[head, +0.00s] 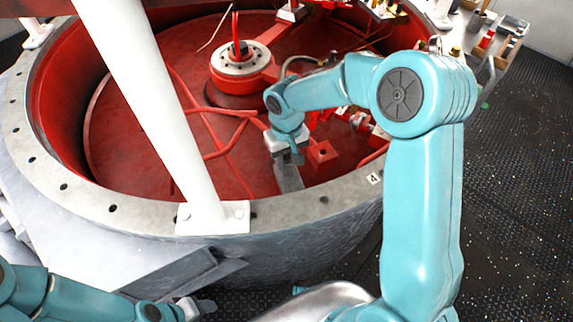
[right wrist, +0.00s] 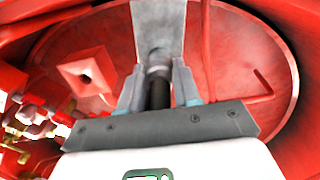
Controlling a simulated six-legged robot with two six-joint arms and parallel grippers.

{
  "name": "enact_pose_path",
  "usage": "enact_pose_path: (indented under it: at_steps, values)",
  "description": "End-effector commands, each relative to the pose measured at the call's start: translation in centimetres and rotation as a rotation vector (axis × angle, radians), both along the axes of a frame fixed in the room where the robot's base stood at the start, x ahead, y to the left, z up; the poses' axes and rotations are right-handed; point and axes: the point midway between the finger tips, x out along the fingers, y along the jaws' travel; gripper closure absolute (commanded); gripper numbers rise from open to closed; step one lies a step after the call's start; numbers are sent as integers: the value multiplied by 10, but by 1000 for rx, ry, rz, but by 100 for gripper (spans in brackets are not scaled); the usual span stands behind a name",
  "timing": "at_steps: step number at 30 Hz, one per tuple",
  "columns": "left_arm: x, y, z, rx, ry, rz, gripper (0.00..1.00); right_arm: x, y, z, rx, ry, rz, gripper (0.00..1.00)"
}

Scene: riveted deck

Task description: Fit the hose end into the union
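My right gripper (head: 288,160) reaches down inside the red drum, just above a grey plate (head: 289,180). In the right wrist view its two fingers (right wrist: 159,82) close in on either side of a black hose end (right wrist: 160,95), apparently touching it. A pale metallic collar (right wrist: 158,62) sits at the hose's far tip, in front of the grey plate (right wrist: 158,20). I cannot tell whether the collar is the union or part of the hose, or whether they are joined. My left gripper (head: 200,306) is at the bottom left, outside the drum; its finger opening is unclear.
The drum's grey bolted rim (head: 320,208) surrounds the work area. A white post (head: 150,95) stands on the rim to the left. A red block with a hole (head: 322,155) is close right of my right gripper. A flanged red hub (head: 240,62) stands further back.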

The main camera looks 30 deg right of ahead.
Motion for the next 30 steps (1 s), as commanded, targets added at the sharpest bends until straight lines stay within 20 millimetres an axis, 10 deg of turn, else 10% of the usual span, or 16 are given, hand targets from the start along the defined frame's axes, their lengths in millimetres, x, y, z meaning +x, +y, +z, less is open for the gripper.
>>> enact_pose_path:
  at_steps: [30]
  values:
    - [0, 0, 23, 0, 0, 0, 43, 0, 0, 33, 0, -2, 0, 100]
